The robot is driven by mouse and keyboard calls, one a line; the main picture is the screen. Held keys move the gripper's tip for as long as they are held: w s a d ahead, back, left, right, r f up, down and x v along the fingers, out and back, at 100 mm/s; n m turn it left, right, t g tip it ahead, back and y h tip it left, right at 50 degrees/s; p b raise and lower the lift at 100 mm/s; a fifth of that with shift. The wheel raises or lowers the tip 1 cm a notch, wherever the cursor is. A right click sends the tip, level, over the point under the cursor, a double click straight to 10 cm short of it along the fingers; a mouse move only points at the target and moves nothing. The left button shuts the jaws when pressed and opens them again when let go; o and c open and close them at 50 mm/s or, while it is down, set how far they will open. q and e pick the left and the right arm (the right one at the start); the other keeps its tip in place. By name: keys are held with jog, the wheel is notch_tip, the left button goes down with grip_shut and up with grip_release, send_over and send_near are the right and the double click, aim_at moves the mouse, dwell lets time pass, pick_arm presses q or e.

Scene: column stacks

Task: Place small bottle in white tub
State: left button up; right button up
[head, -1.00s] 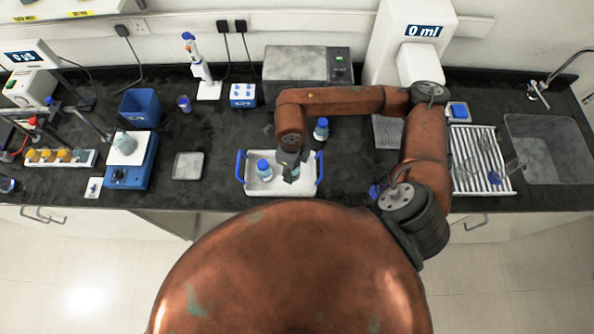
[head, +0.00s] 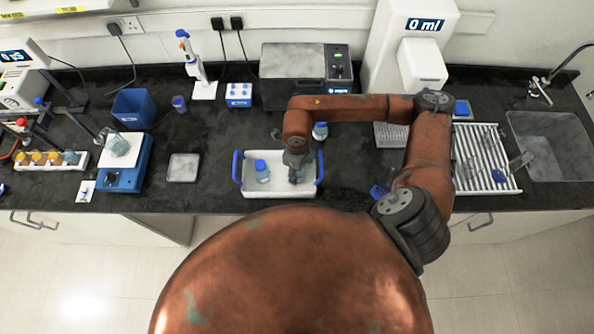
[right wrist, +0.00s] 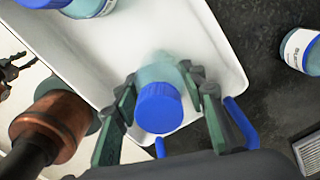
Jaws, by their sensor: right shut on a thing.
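The white tub (head: 247,188) with blue handles stands on the dark bench. A blue-capped bottle (head: 262,172) stands in its left half. My right gripper (head: 297,177) points down inside the tub's right half. In the right wrist view, my right gripper (right wrist: 164,82) is shut on a small bottle (right wrist: 158,104) with a blue cap, over the tub floor near one corner. I cannot tell if its base touches the floor. A dark claw at the left edge of the right wrist view seems to be part of my left gripper (right wrist: 12,70); its fingertips are unclear.
Another blue-capped bottle (head: 320,131) stands on the bench just behind the tub. A grey square plate (head: 183,168) lies left of the tub. A grey box-shaped device (head: 293,75) stands behind. A drying rack (head: 482,155) and a sink (head: 555,147) are at right.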

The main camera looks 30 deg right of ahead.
jog(key=shift+f, duration=0.1)
jog(key=o, duration=1.3)
notch_tip(320, 180, up, 11)
jog(key=p, duration=0.5)
jog(key=shift+r, duration=0.65)
